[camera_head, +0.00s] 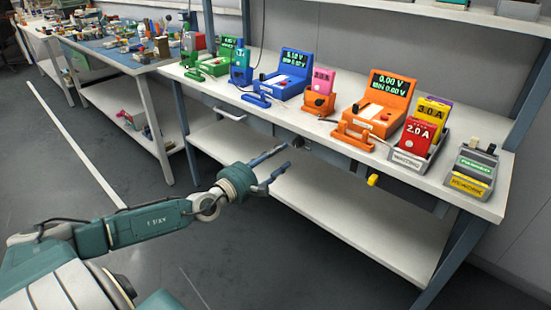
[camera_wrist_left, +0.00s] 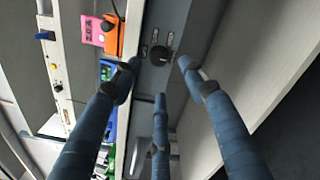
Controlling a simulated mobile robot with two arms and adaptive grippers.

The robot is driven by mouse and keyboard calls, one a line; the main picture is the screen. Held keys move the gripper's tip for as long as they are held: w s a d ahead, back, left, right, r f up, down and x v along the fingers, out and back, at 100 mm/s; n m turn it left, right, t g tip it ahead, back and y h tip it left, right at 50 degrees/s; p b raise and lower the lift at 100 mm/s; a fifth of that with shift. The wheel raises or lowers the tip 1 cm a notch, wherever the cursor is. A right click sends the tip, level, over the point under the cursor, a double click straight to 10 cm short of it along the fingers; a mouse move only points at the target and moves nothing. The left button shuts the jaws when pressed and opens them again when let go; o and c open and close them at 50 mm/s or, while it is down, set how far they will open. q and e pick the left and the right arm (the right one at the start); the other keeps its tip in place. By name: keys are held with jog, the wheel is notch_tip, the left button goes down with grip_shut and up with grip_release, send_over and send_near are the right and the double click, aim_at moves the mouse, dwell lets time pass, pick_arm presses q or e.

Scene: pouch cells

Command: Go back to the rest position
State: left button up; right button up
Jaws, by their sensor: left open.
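My left gripper (camera_head: 287,157) is open, with nothing between its fingers. It is in front of the workbench (camera_head: 452,192), below the front edge of the top. In the left wrist view its blue fingers (camera_wrist_left: 160,76) are spread, facing a black knob (camera_wrist_left: 159,55) on the grey front panel. Pouch cells stand on the bench: a pink one (camera_head: 323,80) in an orange holder, a red one (camera_head: 415,138) and a yellow one (camera_head: 431,112) in a grey tray (camera_head: 410,163). The pink cell also shows in the left wrist view (camera_wrist_left: 92,32). My right gripper is out of view.
Green (camera_head: 216,63), blue (camera_head: 283,82) and orange (camera_head: 383,110) testers line the bench top. A white lower shelf (camera_head: 350,215) is bare. A cluttered blue-topped table (camera_head: 115,52) stands left. The floor between is open.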

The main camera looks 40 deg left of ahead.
pick_arm(q)
jog(key=shift+s, duration=0.4)
